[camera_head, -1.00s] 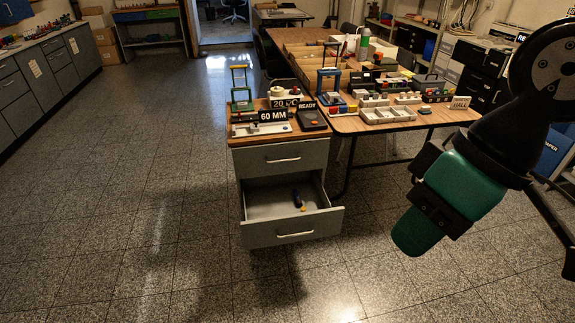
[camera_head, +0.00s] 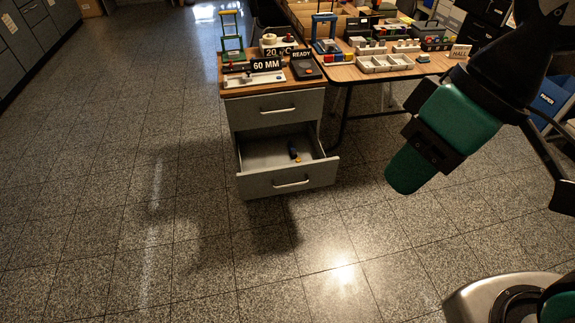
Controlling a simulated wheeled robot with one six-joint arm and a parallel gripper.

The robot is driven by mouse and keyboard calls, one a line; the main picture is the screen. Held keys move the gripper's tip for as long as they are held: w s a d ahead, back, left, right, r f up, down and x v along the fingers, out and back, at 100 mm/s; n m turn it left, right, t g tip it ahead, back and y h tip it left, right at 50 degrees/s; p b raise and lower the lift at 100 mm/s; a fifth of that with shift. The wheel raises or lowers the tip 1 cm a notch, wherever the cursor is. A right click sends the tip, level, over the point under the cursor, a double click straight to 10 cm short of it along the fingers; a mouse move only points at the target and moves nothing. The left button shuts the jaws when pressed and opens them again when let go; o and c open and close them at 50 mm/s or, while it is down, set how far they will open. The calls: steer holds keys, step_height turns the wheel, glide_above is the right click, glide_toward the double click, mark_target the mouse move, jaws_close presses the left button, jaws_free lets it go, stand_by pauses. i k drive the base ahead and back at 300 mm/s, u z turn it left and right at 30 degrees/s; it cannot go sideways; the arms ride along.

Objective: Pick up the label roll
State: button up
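A small white round thing (camera_head: 269,40) stands at the back of the grey drawer cabinet's top, behind the "20 °C" sign (camera_head: 281,52). It may be the label roll, but it is too small and partly hidden to be sure. My arm (camera_head: 455,118), with green and black parts, hangs at the right, well apart from the cabinet. Its end, where my gripper (camera_head: 410,168) is, points down and left over the floor. The fingers cannot be made out, and nothing is seen held there.
The grey cabinet (camera_head: 278,108) has its lower drawer (camera_head: 267,157) pulled open, with a dark, yellow-ended tool (camera_head: 293,152) inside. A "60 MM" sign (camera_head: 265,65) and a dark "READY" device (camera_head: 306,70) crowd its top. A cluttered table adjoins at right. The floor in front is clear.

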mark_target(267, 41)
steer(key=z, duration=0.1)
steer(key=i, duration=0.85)
steer(key=u, duration=0.45)
steer(key=i, duration=1.45)
steer(key=u, duration=0.5)
